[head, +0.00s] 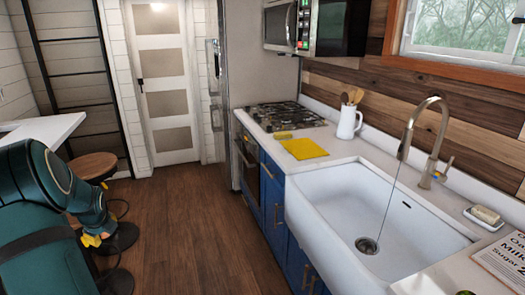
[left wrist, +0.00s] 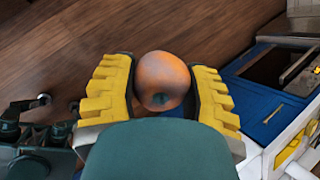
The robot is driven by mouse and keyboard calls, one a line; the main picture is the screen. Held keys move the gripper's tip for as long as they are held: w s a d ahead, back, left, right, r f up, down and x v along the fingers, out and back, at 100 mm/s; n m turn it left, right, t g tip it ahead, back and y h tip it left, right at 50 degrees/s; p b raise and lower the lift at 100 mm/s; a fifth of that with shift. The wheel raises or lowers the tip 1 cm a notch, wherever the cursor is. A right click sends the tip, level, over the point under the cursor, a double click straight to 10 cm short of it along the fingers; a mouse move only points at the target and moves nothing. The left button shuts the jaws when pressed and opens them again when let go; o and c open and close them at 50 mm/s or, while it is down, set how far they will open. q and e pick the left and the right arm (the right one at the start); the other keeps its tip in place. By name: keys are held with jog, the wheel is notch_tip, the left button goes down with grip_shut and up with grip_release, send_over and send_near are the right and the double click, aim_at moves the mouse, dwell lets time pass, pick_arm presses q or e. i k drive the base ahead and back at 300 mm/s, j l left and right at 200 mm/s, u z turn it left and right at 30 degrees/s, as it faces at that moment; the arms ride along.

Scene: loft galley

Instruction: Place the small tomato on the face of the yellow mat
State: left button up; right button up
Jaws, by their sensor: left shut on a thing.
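The yellow mat (head: 303,148) lies flat on the white counter between the stove and the sink, and nothing rests on its face. My left gripper (head: 95,239) is low at the left of the head view, over the floor and well apart from the mat. In the left wrist view the left gripper (left wrist: 163,88) is shut on the small tomato (left wrist: 162,72), an orange-red round thing between its yellow fingers. The tomato cannot be made out clearly in the head view. My right gripper is not in view.
A white sink (head: 335,205) with a tall faucet (head: 436,130) lies right of the mat. A stove (head: 284,115) and a white pitcher (head: 348,122) stand behind it. A stool (head: 92,166) stands at left; the middle floor is clear.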

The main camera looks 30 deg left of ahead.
aim_at(304, 147)
jog(key=z, duration=1.15)
jog(key=j+z, duration=0.4)
jog(key=k+j+z, duration=0.15)
jog(key=j+z, duration=0.15)
jog(key=z, duration=0.15)
jog(key=k+j+z, duration=0.2)
jog(key=z, duration=0.2)
jog(key=k+j+z, duration=0.2)
jog(key=j+z, duration=0.25)
jog(key=k+j+z, duration=0.1)
jog(key=z, duration=0.3)
jog(key=k+z, duration=0.45)
jog(key=k+j+z, duration=0.25)
jog(key=k+z, duration=0.25)
jog(key=k, duration=0.15)
jog(key=k+j+u, duration=0.1)
jog(key=k+u, duration=0.2)
jog(key=k+j+u, duration=0.25)
jog(key=k, duration=0.15)
jog(key=k+j+u, duration=0.3)
jog(key=j+u, duration=0.3)
jog(key=k+j+u, duration=0.3)
jog(key=j+u, duration=0.3)
